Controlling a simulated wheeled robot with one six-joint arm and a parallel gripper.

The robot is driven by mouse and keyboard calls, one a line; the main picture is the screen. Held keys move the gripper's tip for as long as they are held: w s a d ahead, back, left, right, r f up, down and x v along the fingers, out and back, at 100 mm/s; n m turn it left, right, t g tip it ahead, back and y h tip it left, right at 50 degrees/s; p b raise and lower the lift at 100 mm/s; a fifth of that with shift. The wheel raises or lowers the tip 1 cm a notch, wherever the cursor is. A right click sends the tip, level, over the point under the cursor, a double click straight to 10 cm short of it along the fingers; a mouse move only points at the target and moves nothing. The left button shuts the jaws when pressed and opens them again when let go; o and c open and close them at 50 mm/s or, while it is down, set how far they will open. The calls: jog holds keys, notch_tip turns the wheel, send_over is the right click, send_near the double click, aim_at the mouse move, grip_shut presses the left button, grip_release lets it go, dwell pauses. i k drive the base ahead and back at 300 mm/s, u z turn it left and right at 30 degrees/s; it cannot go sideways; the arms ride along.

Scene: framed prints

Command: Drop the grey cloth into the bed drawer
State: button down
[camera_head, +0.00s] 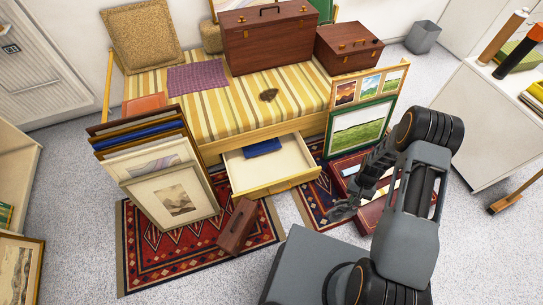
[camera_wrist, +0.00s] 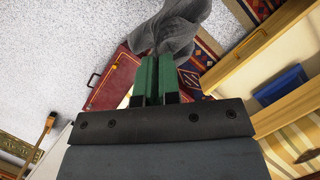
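The grey cloth (camera_wrist: 178,32) hangs bunched at the tips of my gripper (camera_wrist: 157,62), whose two green fingers are close together on it. In the head view my gripper (camera_head: 358,190) is to the right of the open bed drawer, and the cloth (camera_head: 342,210) shows as a small dark grey bunch at its end. The bed drawer (camera_head: 290,181) is pulled out from the bed's front, with a folded blue cloth (camera_head: 262,147) inside at the back. In the wrist view the drawer (camera_wrist: 245,50) is at the right, apart from the grey cloth.
Leaning framed prints (camera_head: 170,195) stand left of the drawer. A green-framed print (camera_head: 358,129) leans on the bed to its right. A flat red case (camera_head: 372,218) lies beneath my arm. A brown box (camera_head: 237,226) stands on the patterned rug (camera_head: 150,255) in front.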

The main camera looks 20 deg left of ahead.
aim_at(273, 172)
jog(key=u, duration=0.6)
jog(key=i, duration=0.85)
jog(key=u, duration=1.65)
